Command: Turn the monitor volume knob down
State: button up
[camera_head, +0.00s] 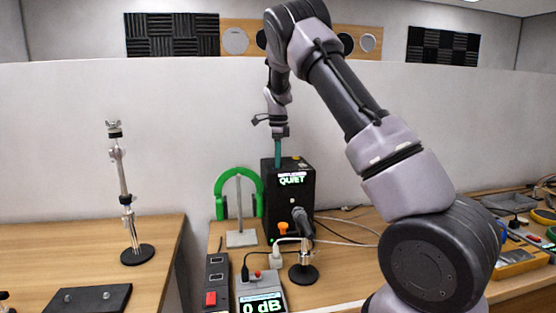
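The monitor (268,198) is a black box standing on the desk against the pale wall. Its lit screen (292,180) reads "QUIET". A small orange knob (283,228) sits low on its front. Part of the front is hidden behind a microphone. My gripper (278,165) hangs from my arm above the monitor's top left edge, pointing down, well above the orange knob. A teal part at its lower end overlaps the monitor's top edge in the picture. I cannot tell whether it touches the monitor, or whether the fingers are open or shut.
Green headphones (221,190) hang on a stand left of the monitor. A black microphone (301,222) on a short stand is in front. A meter (262,302) reading "0 dB" and a power strip (216,280) with a red switch lie near the front edge. Cables cross the desk.

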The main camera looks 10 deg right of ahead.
grip_shut()
